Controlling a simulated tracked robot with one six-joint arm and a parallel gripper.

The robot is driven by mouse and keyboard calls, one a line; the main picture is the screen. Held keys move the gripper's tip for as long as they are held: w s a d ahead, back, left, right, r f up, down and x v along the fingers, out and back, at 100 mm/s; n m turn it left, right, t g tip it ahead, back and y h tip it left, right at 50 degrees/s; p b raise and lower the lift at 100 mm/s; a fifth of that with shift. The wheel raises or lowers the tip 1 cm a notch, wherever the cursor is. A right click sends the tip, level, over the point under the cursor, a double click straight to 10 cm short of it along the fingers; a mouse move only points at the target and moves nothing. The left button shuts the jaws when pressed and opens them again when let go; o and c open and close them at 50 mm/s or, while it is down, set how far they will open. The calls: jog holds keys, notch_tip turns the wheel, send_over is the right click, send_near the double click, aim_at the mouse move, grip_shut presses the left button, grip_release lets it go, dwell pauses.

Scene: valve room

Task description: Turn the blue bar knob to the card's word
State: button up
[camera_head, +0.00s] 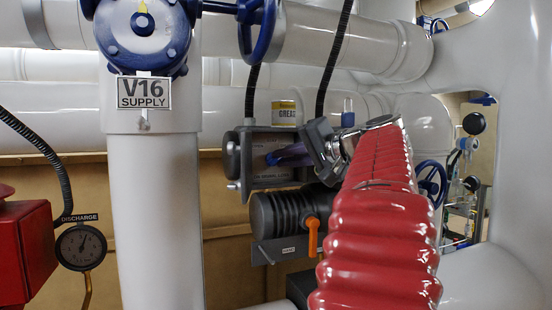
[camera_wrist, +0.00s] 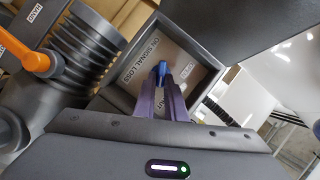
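The blue bar knob (camera_wrist: 162,69) sits inside an open-fronted grey box (camera_wrist: 207,80) in the wrist view. My gripper (camera_wrist: 162,84) reaches into the box with its two purple fingers, one on either side of the knob at the tips. A gap shows between the fingers lower down; I cannot tell whether the tips press on the knob. A label reading ON SIGNAL LOSS (camera_wrist: 146,60) is left of the knob. Another word between the fingers is partly hidden. In the head view, my gripper (camera_head: 272,158) enters the grey box (camera_head: 262,134) from the right.
A ribbed grey motor housing (camera_head: 285,215) with an orange lever (camera_head: 313,236) is below. The V16 SUPPLY pipe (camera_head: 158,210) is left; thick pale pipes crowd behind.

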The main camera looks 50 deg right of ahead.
jog(key=o, duration=0.4)
jog(key=shift+d+f, duration=0.1)
jog(key=shift+f, duration=0.1)
jog(key=shift+o, duration=0.2)
jog(key=shift+w, duration=0.1)
jog(key=shift+r, duration=0.1)
jog(key=v, duration=1.3)
jog(key=shift+s, duration=0.4)
